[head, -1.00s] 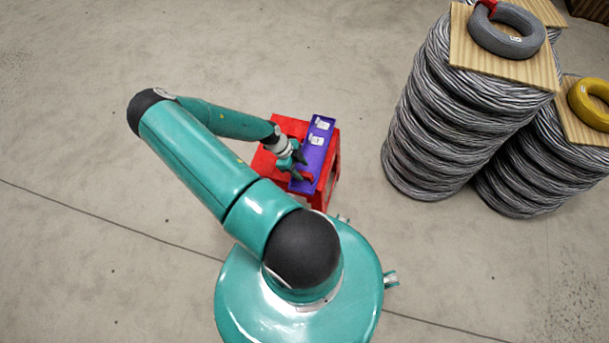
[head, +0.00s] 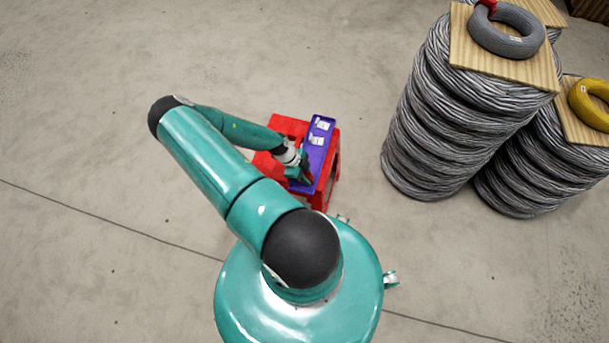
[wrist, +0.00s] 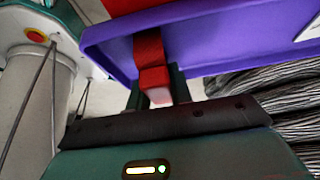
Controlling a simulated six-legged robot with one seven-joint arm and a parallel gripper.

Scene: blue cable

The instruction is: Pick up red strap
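The red strap (wrist: 150,60) hangs over the edge of the purple tray (wrist: 105,50) in the wrist view. My gripper (wrist: 157,93) is at the strap, with one dark finger on each side of its lower end. The fingers stand apart; I cannot make out firm contact with the strap. In the head view my gripper (head: 302,176) is over the near end of the purple tray (head: 316,150). A little of the red strap (head: 308,177) shows beside it, and the fingertips are mostly hidden.
The tray sits on a red stool (head: 335,165). Stacks of grey cable (head: 430,120) stand to the right, topped with wooden boards, a grey coil (head: 505,40) and a yellow coil (head: 592,105). The floor at left is clear.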

